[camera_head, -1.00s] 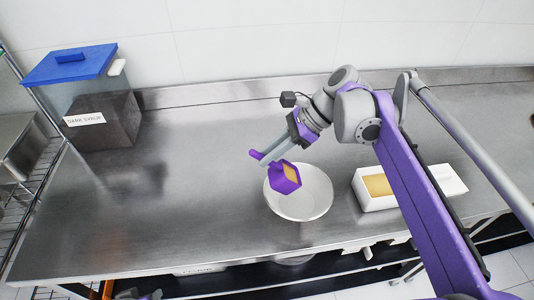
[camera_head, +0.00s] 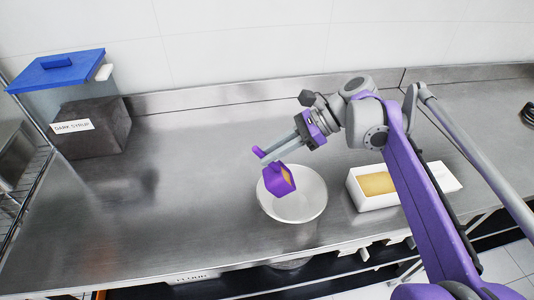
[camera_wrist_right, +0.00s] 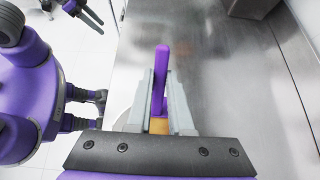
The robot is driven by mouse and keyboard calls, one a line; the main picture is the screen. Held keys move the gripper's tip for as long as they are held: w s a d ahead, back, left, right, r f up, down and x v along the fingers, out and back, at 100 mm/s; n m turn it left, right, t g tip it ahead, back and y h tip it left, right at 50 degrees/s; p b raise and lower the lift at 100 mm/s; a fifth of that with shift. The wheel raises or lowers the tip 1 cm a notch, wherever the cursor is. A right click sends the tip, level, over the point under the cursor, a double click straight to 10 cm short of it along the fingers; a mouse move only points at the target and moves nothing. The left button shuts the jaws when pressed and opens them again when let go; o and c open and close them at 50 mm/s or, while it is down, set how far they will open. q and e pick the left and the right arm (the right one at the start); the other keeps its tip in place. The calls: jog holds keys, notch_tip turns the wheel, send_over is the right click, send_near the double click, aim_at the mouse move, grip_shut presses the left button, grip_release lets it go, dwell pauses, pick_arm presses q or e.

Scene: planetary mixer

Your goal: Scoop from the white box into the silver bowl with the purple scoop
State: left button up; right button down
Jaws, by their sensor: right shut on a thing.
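The purple scoop (camera_head: 276,181) is held over the left part of the silver bowl (camera_head: 305,207), with tan material showing at its opening. The scoop looks tilted, its opening turned toward the right. My right gripper (camera_head: 268,160) is shut on the scoop's handle, which shows between the fingers in the wrist view (camera_wrist_right: 162,75). The bowl looks pale and empty where visible; the scoop hides part of it. A part that may be my left gripper (camera_wrist_right: 88,14) shows small in the wrist view.
A wall closes the back; the front edge runs just below the bowl.

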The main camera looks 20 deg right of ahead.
jog(key=shift+w, duration=0.1)
dwell(0.3)
jog(key=shift+d+f+y+b, duration=0.1)
jog(key=shift+d+y+b, duration=0.35)
jog(key=shift+y, duration=0.05)
jog(key=shift+s+d+r, duration=0.2)
jog(key=shift+s+d, duration=0.05)
jog(key=shift+d+t+y+b, duration=0.3)
jog(key=shift+d+y+b, duration=0.15)
jog(key=shift+y+b, duration=0.15)
jog(key=shift+s+d+r+y, duration=0.15)
jog(key=shift+s+d+y, duration=0.05)
jog(key=shift+d+y, duration=0.1)
